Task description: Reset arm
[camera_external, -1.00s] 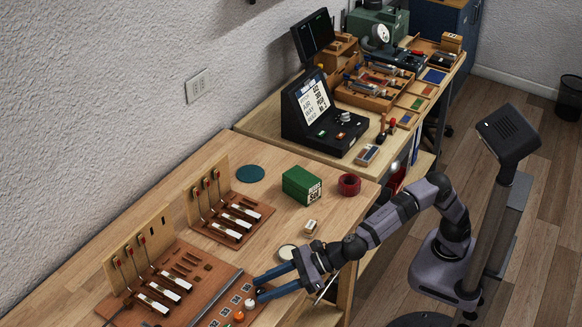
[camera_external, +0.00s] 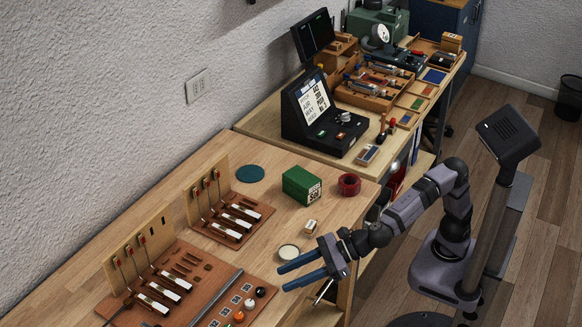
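My gripper (camera_external: 301,276) is in the external view, held above the front edge of the wooden bench (camera_external: 150,222). Its two blue fingers are apart, with nothing visible between them. My arm reaches in from the right, and its elbow is bent upward. To the left of the fingertips lies the piano action board (camera_external: 190,262), with white keys and upright red-tipped rods. Several small balls, among them a white ball (camera_external: 260,292) and an orange ball (camera_external: 239,316), sit near the board's right side.
A round pale-lidded tin (camera_external: 288,252) lies just behind the fingers. A green box (camera_external: 302,186), a red ring-shaped roll (camera_external: 349,184) and a small box (camera_external: 310,226) stand further back. A second bench holds a black console (camera_external: 322,115).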

